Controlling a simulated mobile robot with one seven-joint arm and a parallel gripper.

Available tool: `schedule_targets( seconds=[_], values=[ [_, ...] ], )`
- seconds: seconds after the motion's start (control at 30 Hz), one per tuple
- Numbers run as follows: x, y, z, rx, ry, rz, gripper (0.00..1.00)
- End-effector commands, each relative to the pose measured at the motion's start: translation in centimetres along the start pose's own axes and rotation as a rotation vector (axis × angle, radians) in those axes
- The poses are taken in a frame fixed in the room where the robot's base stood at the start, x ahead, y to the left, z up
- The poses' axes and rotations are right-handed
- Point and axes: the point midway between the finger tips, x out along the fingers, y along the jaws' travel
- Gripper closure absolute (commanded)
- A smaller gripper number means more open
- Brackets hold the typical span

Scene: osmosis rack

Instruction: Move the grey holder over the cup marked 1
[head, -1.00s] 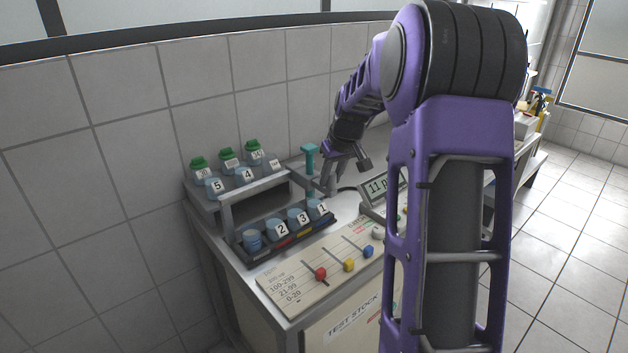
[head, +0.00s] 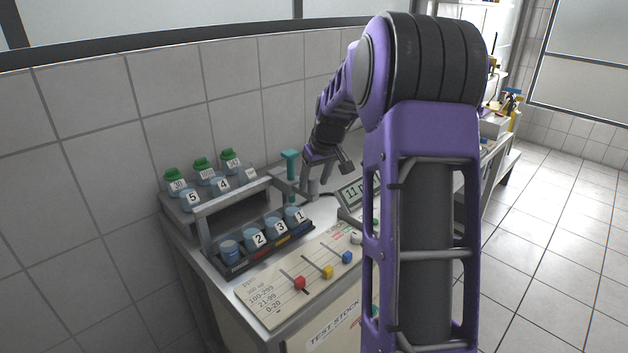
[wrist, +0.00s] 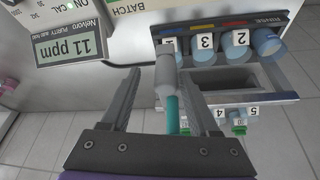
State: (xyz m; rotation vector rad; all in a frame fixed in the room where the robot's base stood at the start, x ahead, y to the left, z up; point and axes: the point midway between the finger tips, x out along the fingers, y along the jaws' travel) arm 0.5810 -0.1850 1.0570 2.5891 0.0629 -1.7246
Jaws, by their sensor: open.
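The cup marked 1 (head: 297,215) stands at the right end of the front row in the black rack. Its label also shows in the wrist view (wrist: 168,45). A teal T-shaped piece (head: 290,167) stands upright just behind that cup, by a grey holder (wrist: 167,74). In the wrist view the grey holder lies between my fingers, with the teal rod (wrist: 172,112) running toward my palm. It partly covers the cup marked 1. My gripper (head: 328,178) is open, to the right of the teal piece. I cannot tell whether a finger touches the holder.
Cups marked 2 (head: 257,238) and 3 (head: 280,226) stand left of cup 1. A raised shelf with green-capped bottles (head: 203,170) is behind. A display reading 11 ppm (wrist: 72,47) and a slider panel (head: 300,278) are close by.

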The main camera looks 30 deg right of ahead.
Motion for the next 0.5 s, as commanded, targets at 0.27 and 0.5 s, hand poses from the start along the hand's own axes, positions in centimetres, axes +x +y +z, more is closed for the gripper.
schedule_targets(
  seconds=[0.27, 0.5],
  values=[
    [-2.1, -0.1, -0.1, -0.001, 0.002, 0.000, 0.39],
    [-7.8, 0.0, -0.1, -0.001, 0.004, 0.002, 0.39]
  ],
)
